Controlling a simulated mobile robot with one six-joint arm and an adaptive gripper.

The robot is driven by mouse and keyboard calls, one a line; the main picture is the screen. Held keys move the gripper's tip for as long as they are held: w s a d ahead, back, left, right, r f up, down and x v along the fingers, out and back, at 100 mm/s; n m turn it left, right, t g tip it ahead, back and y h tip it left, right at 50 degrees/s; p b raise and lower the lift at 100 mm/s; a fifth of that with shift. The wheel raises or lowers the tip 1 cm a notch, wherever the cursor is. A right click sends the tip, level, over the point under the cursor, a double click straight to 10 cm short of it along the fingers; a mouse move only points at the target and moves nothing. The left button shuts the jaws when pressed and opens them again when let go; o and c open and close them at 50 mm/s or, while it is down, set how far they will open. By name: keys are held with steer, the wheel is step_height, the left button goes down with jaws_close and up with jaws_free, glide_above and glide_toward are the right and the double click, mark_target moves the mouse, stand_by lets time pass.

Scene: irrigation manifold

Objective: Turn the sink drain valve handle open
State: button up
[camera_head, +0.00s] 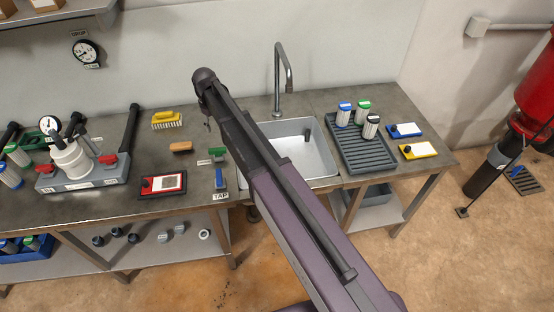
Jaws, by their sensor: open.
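The grey sink (318,165) is set into the metal workbench, with a tall curved faucet (278,80) behind it. A small dark upright piece (307,134) shows inside the basin. Left of the sink are a green handle (217,154) and a blue handle (220,180); a label below the blue one reads TAP. A small dark part (253,212) shows under the sink's front left; I cannot tell what it is. No handle marked as the drain valve is readable. My arm crosses over the sink's left side and hides part of it. I cannot make out my gripper.
A grey ribbed rack (352,150) with several capped bottles stands right of the sink. A red-framed card (162,184), a yellow brush (167,119) and a manifold with a gauge (72,165) are on the left. Floor in front of the bench is clear.

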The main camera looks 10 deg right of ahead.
steer(key=s+d+f+m+b, duration=0.3)
steer(key=s+d+m, duration=0.4)
steer(key=s+d, duration=1.2)
steer(key=shift+s+f, duration=0.35)
steer(key=shift+w+a, duration=0.1)
step_height(320, 180, up, 4)
steer(key=n+p, duration=0.3)
steer(key=n, duration=1.3)
glide_above(217, 149)
steer(key=shift+f, duration=0.15)
steer(key=shift+f, duration=0.15)
step_height(217, 149, down, 14)
steer(key=b, duration=1.3)
steer(key=shift+r, duration=0.25)
